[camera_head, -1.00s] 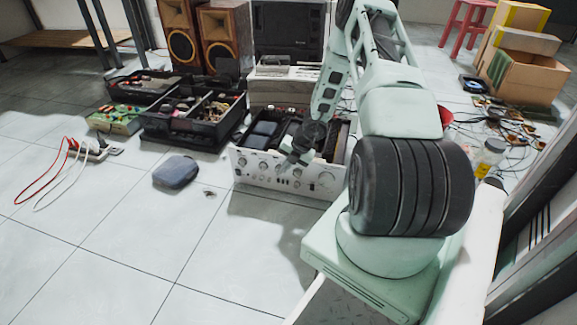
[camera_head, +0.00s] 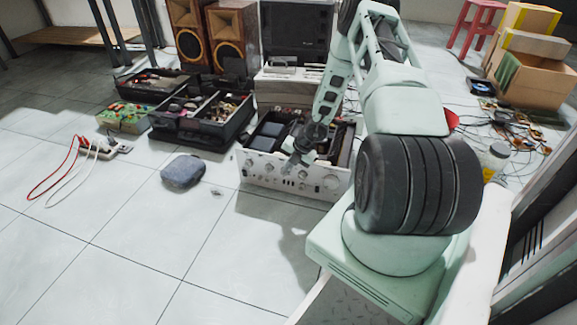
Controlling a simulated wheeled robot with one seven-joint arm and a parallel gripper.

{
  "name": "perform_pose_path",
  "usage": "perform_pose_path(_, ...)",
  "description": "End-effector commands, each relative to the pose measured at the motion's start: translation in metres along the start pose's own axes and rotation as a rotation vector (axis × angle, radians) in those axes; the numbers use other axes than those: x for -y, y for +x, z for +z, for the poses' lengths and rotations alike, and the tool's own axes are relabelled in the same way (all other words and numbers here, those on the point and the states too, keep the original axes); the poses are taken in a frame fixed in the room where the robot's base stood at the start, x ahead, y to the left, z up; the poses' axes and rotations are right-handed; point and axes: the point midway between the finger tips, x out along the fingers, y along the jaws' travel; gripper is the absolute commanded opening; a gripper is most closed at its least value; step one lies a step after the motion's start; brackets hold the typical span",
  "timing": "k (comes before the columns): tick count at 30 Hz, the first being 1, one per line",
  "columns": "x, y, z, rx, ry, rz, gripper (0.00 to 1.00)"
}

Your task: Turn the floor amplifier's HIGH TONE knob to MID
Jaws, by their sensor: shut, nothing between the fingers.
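The floor amplifier (camera_head: 258,171) stands on the tiles in the middle, its silver front panel with several knobs facing me. Its top is open and shows dark parts inside. My gripper (camera_head: 288,166) is at the front panel, near its upper middle, and looks shut with nothing held. It covers part of the panel. The knob labels are too small to read, so I cannot tell which knob is HIGH TONE or where it points. I cannot tell whether the fingertips touch a knob.
A dark grey pouch (camera_head: 183,171) lies left of the amplifier. Cables and a jar (camera_head: 495,157) lie at right. The front left floor is clear.

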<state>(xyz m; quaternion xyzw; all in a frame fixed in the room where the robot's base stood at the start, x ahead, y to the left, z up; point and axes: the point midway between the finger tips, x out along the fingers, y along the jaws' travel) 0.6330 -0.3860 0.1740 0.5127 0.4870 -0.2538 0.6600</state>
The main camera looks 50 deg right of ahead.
Motion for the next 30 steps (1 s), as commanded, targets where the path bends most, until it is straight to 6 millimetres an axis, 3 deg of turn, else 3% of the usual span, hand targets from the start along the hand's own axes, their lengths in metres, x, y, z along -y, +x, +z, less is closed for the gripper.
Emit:
perform_pose_path(19,-0.008,-0.021,0.000,0.000,0.000,0.000,0.00)
perform_pose_path(30,-0.017,-0.065,0.002,-0.004,-0.007,-0.001,0.00)
